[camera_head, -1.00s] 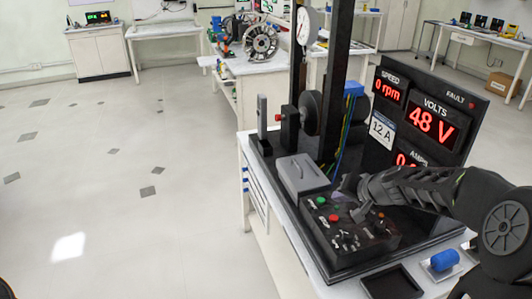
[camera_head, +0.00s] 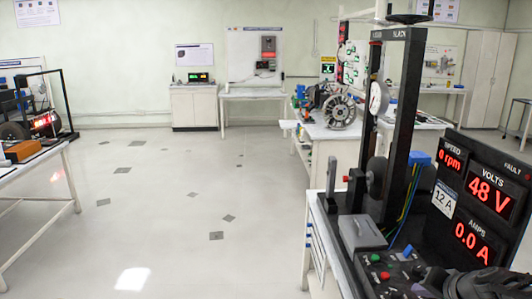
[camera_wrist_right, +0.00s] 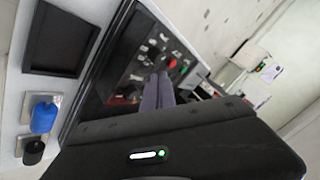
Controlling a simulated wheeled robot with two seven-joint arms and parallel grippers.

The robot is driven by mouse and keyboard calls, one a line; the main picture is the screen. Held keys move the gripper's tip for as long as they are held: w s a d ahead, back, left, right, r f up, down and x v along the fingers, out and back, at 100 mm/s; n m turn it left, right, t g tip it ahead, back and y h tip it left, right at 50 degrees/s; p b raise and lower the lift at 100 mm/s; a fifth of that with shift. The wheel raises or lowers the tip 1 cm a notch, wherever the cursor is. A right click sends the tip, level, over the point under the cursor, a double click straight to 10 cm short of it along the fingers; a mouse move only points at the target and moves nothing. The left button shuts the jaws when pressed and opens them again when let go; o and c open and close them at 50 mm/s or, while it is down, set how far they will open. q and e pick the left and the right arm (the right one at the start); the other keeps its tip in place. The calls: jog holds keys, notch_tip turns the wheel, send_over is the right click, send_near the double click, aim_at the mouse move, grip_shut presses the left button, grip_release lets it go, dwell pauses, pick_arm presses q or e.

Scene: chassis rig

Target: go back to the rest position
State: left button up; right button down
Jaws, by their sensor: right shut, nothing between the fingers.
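My right gripper (camera_head: 430,284) is at the bottom right of the head view, over the near part of the control box, and is partly cut off by the frame edge. In the right wrist view its two grey fingers (camera_wrist_right: 158,92) lie together, shut and empty, pointing at the control panel. The black control box (camera_head: 388,270) carries a green button (camera_head: 376,257), a red button (camera_head: 385,275) and a small blue lever (camera_head: 408,250). In the right wrist view the red button (camera_wrist_right: 172,63) shows just beyond the fingertips. My left gripper is not in view.
The rig's black frame (camera_head: 402,110) and display board (camera_head: 475,200) stand on the bench at the right; it reads 0 rpm, 48 V, 0.0 A. A black tray (camera_wrist_right: 60,40) and blue cylinder (camera_wrist_right: 44,117) lie nearby. The floor (camera_head: 170,220) at left is open, with another table (camera_head: 50,165) beyond.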

jog(key=s+a+f+n+g+y, duration=0.15)
jog(key=s+a+f, duration=0.25)
jog(key=a+f, duration=0.7)
jog(key=s+a+f+n+g+y, duration=0.1)
jog(key=s+a+f+g, duration=0.25)
jog(key=a+f, duration=0.75)
jog(key=s+a+f+n+g, duration=0.1)
jog(key=s+a+f, duration=0.3)
jog(key=s, duration=0.3)
jog(key=s+a+f+n+g, duration=0.1)
jog(key=s+a+f, duration=0.3)
jog(key=s, duration=0.3)
jog(key=s+a+f+n+g+y, duration=0.1)
jog(key=s+a+f+n, duration=0.1)
jog(key=s+a+f, duration=0.2)
jog(key=s+a, duration=0.1)
jog(key=s, duration=0.1)
jog(key=shift+s+a+g, duration=0.3)
jog(key=shift+s+a, duration=0.05)
jog(key=shift+s, duration=0.05)
jog(key=shift+f, duration=0.1)
